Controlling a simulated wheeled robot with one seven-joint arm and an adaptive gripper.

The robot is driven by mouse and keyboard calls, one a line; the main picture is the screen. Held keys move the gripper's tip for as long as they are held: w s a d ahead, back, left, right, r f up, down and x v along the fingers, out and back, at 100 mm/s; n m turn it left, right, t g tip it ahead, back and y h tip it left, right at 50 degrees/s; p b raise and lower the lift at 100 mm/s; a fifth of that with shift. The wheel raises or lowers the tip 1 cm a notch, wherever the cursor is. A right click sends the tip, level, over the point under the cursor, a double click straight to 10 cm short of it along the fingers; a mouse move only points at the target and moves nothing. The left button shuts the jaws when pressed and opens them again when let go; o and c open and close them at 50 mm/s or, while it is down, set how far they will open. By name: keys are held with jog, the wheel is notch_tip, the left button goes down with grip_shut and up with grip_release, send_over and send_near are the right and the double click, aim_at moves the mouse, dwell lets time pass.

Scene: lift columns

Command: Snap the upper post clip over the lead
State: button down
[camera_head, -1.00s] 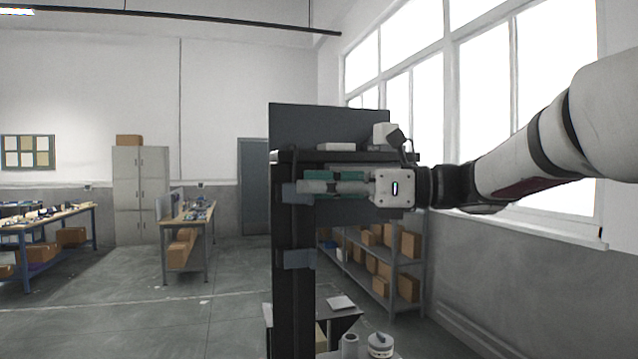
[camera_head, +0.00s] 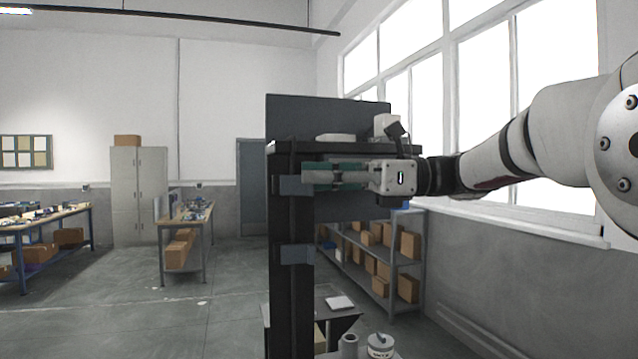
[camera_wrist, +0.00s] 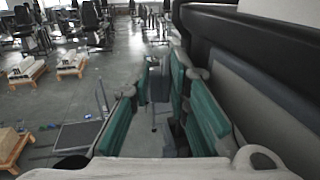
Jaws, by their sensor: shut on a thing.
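The upper post clip (camera_head: 291,185), a blue-grey block, sits on the upper part of the dark upright post (camera_head: 290,220). A similar lower clip (camera_head: 297,254) is further down the post. My gripper (camera_head: 308,175) reaches in from the right, its green-padded fingers level with the upper clip. In the wrist view my gripper (camera_wrist: 155,95) has a grey piece, the upper clip (camera_wrist: 160,82), between its green pads, and it is shut on it.
A dark panel (camera_head: 325,120) stands behind the post, with a dark shelf top beside my gripper. A low dark table (camera_head: 335,298) is below on the right. Shelves with cardboard boxes (camera_head: 375,255) stand behind.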

jog(key=c, duration=1.7)
grip_release()
jog(key=shift+s, duration=0.1)
jog(key=shift+o, duration=0.2)
jog(key=d, duration=0.8)
jog(key=shift+w, duration=0.25)
